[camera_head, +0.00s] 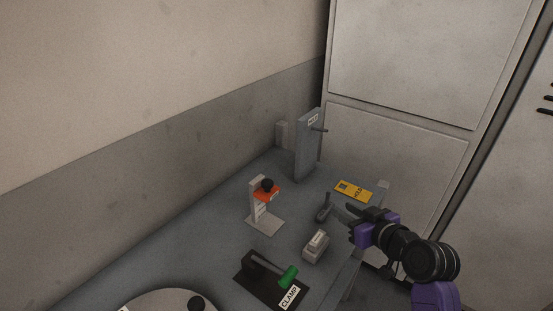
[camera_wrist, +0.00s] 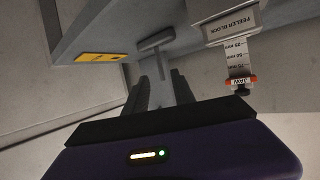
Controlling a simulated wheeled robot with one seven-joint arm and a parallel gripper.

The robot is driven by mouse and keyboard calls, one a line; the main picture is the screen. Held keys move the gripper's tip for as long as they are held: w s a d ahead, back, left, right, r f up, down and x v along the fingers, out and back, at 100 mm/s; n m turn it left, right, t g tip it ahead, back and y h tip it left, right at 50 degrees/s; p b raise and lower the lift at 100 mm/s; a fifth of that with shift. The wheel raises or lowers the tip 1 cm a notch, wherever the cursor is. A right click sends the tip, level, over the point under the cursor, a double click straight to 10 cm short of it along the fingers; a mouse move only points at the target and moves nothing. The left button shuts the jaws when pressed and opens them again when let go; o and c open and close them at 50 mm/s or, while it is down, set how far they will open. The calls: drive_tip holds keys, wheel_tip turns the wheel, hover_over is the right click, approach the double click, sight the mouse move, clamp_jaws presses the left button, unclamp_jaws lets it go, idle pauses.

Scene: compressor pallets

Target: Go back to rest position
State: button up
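My gripper (camera_head: 354,221), black with a purple body, is at the right edge of the bench in the head view. In the wrist view its two dark fingers (camera_wrist: 162,92) stand apart, with a gap between them. A grey T-shaped piece (camera_wrist: 157,40) shows beyond and between the fingers in that view. It seems to be the small grey upright piece (camera_head: 324,208) on the bench, left of my gripper and apart from it in the head view. Nothing is seen held.
A wall is at left, and a large cabinet (camera_head: 400,150) behind.

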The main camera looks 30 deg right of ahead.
drive_tip(key=shift+w+d+r, duration=0.1)
drive_tip(key=shift+d+r, duration=0.1)
wheel_tip(320, 180, up, 4)
drive_tip(key=d+m+t+h, duration=0.2)
drive_tip(key=h, duration=0.1)
drive_tip(key=s+a+f+n+y, duration=0.2)
drive_tip(key=s+a, duration=1.1)
drive_tip(key=s, duration=0.2)
drive_tip(key=s+a+f+n+y, duration=0.2)
drive_tip(key=s+a+y, duration=0.1)
drive_tip(key=s+a, duration=1)
drive_tip(key=shift+s+a, duration=0.3)
drive_tip(key=shift+s, duration=0.95)
drive_tip(key=shift+a, duration=0.15)
